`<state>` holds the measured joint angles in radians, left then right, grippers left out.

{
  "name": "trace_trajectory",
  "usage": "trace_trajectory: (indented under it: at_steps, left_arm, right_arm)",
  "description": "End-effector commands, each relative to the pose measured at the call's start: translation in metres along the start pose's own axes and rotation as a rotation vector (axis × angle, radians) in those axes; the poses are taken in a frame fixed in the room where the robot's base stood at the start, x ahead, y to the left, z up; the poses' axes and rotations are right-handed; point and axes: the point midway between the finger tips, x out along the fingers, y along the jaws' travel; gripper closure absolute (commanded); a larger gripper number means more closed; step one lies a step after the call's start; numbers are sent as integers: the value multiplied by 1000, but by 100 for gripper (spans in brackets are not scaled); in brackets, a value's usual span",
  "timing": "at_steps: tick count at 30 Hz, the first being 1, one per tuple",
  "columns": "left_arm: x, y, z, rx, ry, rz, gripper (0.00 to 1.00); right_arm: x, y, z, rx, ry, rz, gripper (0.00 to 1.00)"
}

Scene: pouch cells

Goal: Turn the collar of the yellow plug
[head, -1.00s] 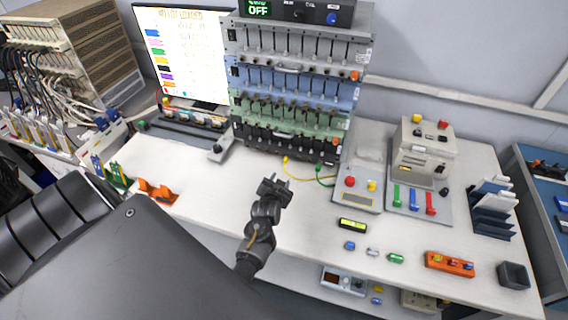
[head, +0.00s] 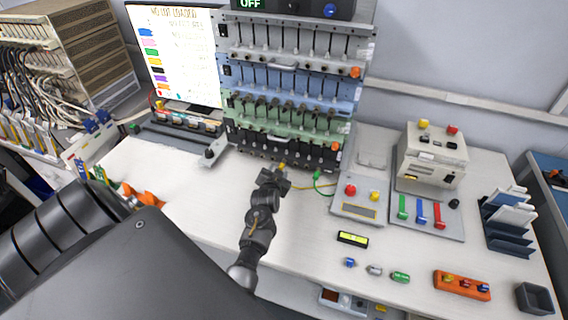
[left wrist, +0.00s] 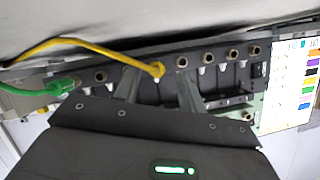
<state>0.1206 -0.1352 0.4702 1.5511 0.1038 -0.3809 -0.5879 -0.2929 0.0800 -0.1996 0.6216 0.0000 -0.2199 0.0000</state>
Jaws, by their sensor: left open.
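The yellow plug (left wrist: 157,70) sits in a socket of the rack's bottom row, and its yellow cable (left wrist: 97,46) runs off to the left in the left wrist view. In the head view the yellow plug (head: 282,166) is just beyond my left gripper (head: 276,174), partly hidden by it. My left gripper (left wrist: 157,84) is open, with one finger on each side of the yellow plug and visible gaps to it. I cannot tell how far the fingertips reach along the collar. My right gripper is not in view.
The green plug (left wrist: 62,87) and its cable are left of the yellow one in the wrist view. Bare brass sockets (left wrist: 205,57) line the row. A panel with red and yellow buttons (head: 357,207) stands right of my gripper.

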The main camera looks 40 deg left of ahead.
Motion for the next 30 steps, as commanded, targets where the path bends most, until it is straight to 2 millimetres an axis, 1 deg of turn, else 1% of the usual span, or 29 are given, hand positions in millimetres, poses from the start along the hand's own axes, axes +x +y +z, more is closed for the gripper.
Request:
trace_trajectory:
  at_steps: [2, 11, 20, 21, 30]
  left_arm:
    - [3, 2, 0, 1, 2, 3, 59]
    - [5, 8, -4, 5, 6, 12, 59]
    - [4, 7, -4, 4, 5, 11, 99]
    - [4, 7, -4, 4, 5, 11, 100]
    - [4, 3, -3, -31, 3, 22, 100]
  right_arm:
    - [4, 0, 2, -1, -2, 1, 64]
    - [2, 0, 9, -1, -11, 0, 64]
    - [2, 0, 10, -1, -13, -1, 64]
    - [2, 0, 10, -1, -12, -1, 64]
    - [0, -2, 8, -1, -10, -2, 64]
